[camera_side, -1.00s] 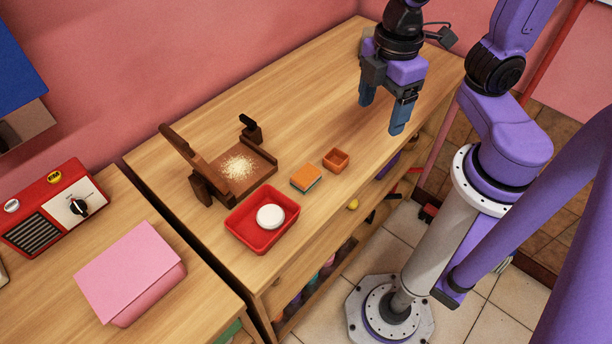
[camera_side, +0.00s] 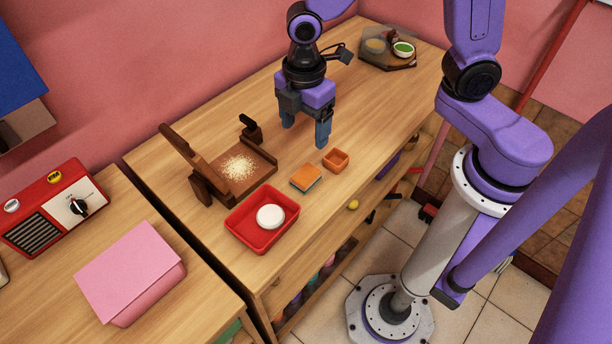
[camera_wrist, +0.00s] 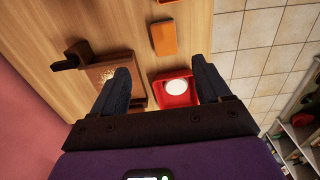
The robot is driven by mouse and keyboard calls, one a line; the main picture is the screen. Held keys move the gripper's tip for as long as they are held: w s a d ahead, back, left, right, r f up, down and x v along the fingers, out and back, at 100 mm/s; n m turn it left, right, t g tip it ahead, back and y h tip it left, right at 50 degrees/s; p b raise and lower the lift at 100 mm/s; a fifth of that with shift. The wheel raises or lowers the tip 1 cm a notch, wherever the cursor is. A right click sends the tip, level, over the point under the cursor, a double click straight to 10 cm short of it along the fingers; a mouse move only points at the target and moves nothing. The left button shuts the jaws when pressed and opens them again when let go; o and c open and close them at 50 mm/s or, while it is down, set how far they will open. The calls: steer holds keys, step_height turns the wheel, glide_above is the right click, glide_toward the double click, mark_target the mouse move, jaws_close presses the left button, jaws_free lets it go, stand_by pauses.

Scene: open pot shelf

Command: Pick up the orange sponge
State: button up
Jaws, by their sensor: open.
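The orange sponge (camera_side: 305,176), with a blue-grey underside, lies flat on the wooden counter between the red tray and a small orange-brown box. In the wrist view the sponge (camera_wrist: 164,38) shows near the top middle, beyond the fingertips. My gripper (camera_side: 306,134) is open and empty, above the counter, behind the sponge in the side view and apart from it. In the wrist view my gripper (camera_wrist: 161,75) has its two dark fingers spread wide with nothing between them touching.
A red tray (camera_side: 238,236) holds a round white thing (camera_side: 270,217). A small orange-brown box (camera_side: 336,160) stands right of the sponge. A brown wooden stand (camera_side: 265,158) with pale crumbs is at left. A grey tray with bowls (camera_side: 387,61) sits at the back right. The counter between is clear.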

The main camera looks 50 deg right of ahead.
glide_above(307, 173)
steer(key=f, duration=0.7)
steer(key=shift+w+d+f, duration=0.2)
steer(key=shift+w+f, duration=0.1)
steer(key=shift+w, duration=0.05)
steer(key=f, duration=0.3)
steer(key=shift+s+a+f, duration=0.1)
steer(key=shift+s+f, duration=0.15)
steer(key=shift+s, duration=0.15)
steer(key=shift+f, duration=0.85)
steer(key=c, duration=1.1)
